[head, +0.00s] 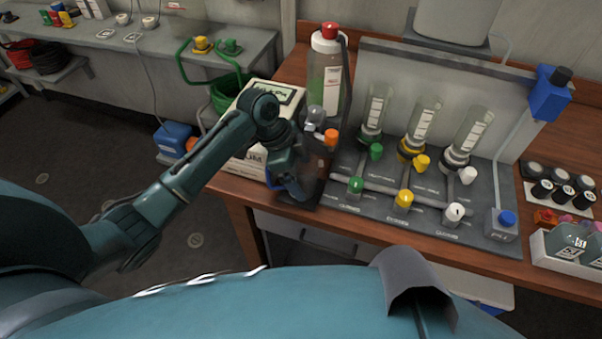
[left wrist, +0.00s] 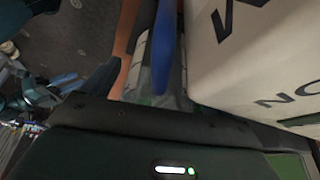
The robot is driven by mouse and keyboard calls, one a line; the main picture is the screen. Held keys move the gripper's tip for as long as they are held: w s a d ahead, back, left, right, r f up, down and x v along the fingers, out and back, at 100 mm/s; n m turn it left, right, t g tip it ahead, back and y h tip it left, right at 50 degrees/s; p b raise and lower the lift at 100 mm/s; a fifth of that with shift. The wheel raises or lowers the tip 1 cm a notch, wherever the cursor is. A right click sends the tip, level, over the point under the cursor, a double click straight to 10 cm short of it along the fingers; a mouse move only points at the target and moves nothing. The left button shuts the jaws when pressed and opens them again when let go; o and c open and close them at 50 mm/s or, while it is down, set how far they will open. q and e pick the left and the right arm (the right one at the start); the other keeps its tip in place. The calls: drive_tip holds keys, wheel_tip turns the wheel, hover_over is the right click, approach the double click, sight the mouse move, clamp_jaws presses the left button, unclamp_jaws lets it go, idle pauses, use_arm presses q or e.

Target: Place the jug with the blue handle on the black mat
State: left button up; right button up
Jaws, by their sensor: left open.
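My left gripper (head: 291,182) is open, low at the front edge of the wooden bench, beside the white box. A blue upright strip, which looks like the jug's blue handle (left wrist: 166,48), stands just ahead of the gripper in the left wrist view. A clear body (left wrist: 146,78) shows beside it, partly cut off by the gripper. In the head view the jug is mostly hidden behind my gripper and I cannot make out its outline. A dark patch at the gripper, perhaps the black mat (head: 322,188), is largely covered. My right gripper is not in view.
The white box (head: 244,158) stands close on the left; its lettered side (left wrist: 262,50) fills the right of the wrist view. A red-capped bottle (head: 327,75) is behind. A grey valve panel (head: 392,205) with glass tubes is close on the right.

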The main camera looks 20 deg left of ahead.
use_arm(q)
drive_tip(key=v, duration=1.1)
drive_tip(key=shift+b, duration=0.45)
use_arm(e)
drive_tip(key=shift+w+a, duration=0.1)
use_arm(q)
drive_tip(key=shift+s, duration=0.15)
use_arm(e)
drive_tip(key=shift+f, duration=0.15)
